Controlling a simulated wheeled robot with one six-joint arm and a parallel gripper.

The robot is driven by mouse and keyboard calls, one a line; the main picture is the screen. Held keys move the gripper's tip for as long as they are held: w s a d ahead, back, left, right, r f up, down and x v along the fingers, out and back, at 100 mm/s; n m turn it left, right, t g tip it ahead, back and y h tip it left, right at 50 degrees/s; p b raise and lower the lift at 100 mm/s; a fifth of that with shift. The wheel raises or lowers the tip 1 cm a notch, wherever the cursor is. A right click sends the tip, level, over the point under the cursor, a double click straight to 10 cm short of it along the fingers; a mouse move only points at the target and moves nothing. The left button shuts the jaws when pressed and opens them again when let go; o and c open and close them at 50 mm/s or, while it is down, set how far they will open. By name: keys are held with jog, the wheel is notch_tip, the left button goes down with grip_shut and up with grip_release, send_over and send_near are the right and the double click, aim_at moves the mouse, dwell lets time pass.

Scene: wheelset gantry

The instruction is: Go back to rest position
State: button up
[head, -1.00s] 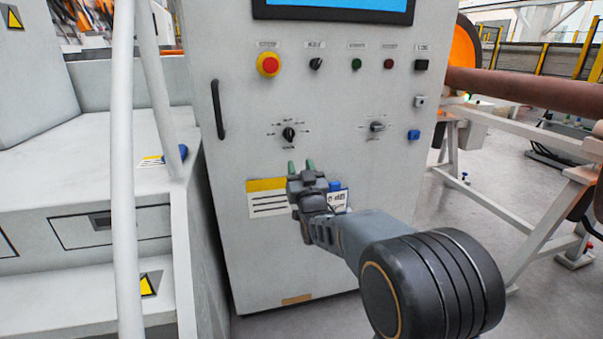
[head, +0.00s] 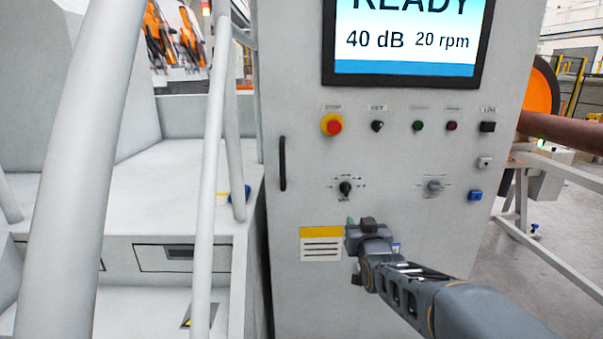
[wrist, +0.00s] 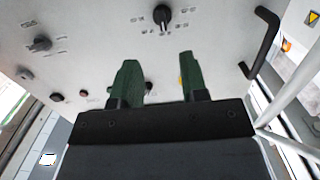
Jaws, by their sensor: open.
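My gripper (head: 352,224) is in front of the lower part of the grey control cabinet (head: 300,285), below the left rotary knob (head: 345,188) in the head view. In the wrist view, its two green fingers (wrist: 157,82) stand apart with nothing between them. The cabinet face fills much of the wrist view, with the rotary knob (wrist: 162,15) above the fingers and a second knob (wrist: 40,43) at left. The fingers look clear of the knobs. My forearm hides part of the cabinet's lower right.
The screen (head: 407,45) reads READY, 40 dB, 20 rpm. A red emergency button (head: 331,124) and small buttons sit below it. A black handle (head: 283,163) is on the cabinet's left. White railings (head: 208,180) stand at left. A brown shaft (head: 565,133) on white supports is at right.

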jog(key=s+r+g+p, duration=0.5)
jog(key=s+p, duration=0.5)
jog(key=s, duration=0.2)
jog(key=s+r+g+p, duration=0.5)
jog(key=s+g+p, duration=0.3)
jog(key=s, duration=0.5)
jog(key=shift+a+r+g+p, duration=0.2)
jog(key=shift+r+g+p, duration=0.15)
jog(key=shift+p, duration=0.55)
jog(key=shift+o, duration=0.2)
